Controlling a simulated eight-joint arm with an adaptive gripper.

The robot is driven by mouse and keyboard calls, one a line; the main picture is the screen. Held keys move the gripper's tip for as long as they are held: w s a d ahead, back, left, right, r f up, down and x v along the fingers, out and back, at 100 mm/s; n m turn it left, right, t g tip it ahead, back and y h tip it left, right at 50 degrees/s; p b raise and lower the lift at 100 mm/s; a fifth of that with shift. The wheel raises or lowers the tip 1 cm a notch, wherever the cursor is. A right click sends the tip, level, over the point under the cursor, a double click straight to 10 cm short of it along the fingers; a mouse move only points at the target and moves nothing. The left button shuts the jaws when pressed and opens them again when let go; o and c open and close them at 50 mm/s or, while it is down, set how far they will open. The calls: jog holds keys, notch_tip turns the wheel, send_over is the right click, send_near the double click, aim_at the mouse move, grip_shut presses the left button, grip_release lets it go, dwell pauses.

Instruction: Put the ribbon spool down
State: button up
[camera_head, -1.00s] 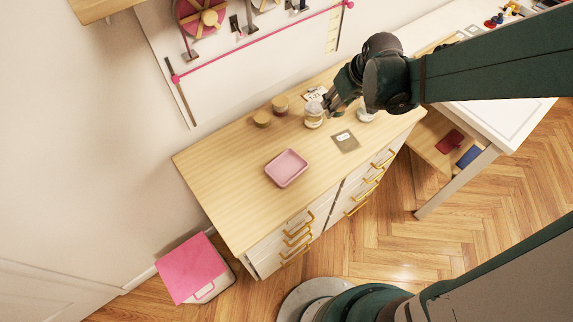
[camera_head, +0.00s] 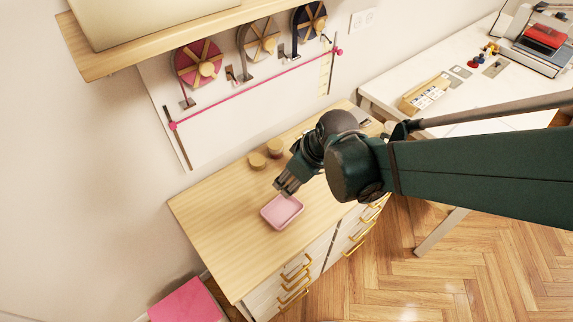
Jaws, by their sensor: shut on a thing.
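My gripper (camera_head: 282,192) is shut and hangs close above the back edge of a pink tray (camera_head: 283,224) on the wooden cabinet top. The ribbon spool in its fingers is too small and too covered to make out clearly. The tray's visible floor looks empty. I cannot tell whether the held thing touches the tray.
Two round wooden-topped items (camera_head: 257,161) stand just behind the tray. The cabinet top (camera_head: 225,215) is bare to the left. Large ribbon reels (camera_head: 198,65) hang on the wall board. A white worktable (camera_head: 430,62) stands at the right.

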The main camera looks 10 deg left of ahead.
jog(key=b, duration=0.1)
send_over(290, 207)
jog(key=shift+f, duration=2.95)
jog(key=shift+f+b, duration=0.55)
jog(key=shift+f, duration=1.5)
jog(key=shift+f, duration=0.3)
jog(key=o, duration=0.9)
jog(key=shift+c, duration=0.2)
jog(key=shift+r, duration=0.25)
